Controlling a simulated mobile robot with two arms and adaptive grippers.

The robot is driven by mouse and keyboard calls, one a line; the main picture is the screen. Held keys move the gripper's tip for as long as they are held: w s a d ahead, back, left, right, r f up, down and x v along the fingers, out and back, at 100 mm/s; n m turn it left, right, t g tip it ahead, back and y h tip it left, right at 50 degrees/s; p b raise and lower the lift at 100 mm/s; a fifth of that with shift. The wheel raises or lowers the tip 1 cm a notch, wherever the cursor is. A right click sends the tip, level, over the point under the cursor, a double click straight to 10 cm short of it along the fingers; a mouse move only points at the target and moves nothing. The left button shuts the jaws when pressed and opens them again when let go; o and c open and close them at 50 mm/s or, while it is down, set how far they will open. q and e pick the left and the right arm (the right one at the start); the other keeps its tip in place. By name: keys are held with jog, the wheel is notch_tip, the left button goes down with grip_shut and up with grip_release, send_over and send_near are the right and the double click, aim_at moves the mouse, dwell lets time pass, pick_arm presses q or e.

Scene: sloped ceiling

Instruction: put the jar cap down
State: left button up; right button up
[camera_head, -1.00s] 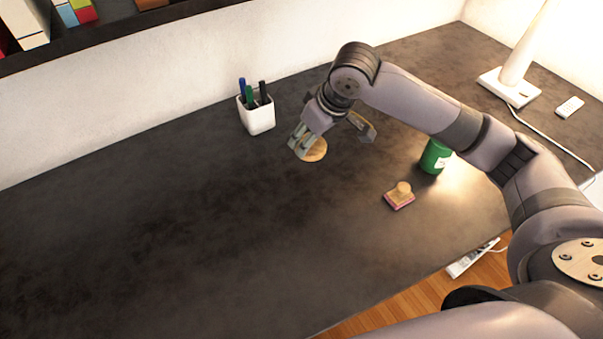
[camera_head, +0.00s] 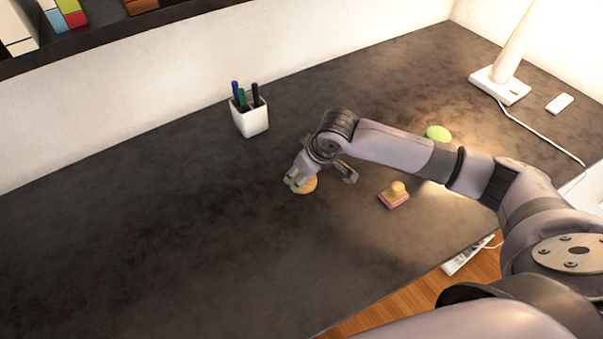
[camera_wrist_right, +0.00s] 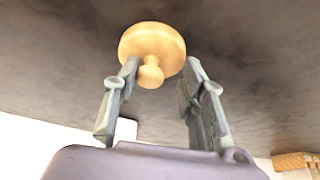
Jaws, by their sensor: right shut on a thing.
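The jar cap (camera_head: 307,185) is a round, light wooden disc with a small knob. My right gripper (camera_head: 297,181) is shut on it, low over the dark desk left of the middle of the stamp. In the right wrist view the cap (camera_wrist_right: 150,40) shows its knob toward the gripper, with the two fingers (camera_wrist_right: 160,70) on either side. I cannot tell whether the cap touches the desk. A green jar (camera_head: 438,133) stands behind my right arm, which hides most of it. My left gripper is not in view.
A wooden stamp with a pink base (camera_head: 394,196) lies right of the cap. A white pen holder (camera_head: 251,120) stands behind it near the wall. A white lamp (camera_head: 500,85) and small white remote (camera_head: 559,103) are at back right. The desk's left side is clear.

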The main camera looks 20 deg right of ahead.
jog(key=shift+f, duration=0.15)
jog(key=shift+f, duration=0.25)
jog(key=o, duration=0.9)
jog(key=shift+o, duration=0.2)
jog(key=shift+r, duration=0.55)
jog(key=v, duration=1.2)
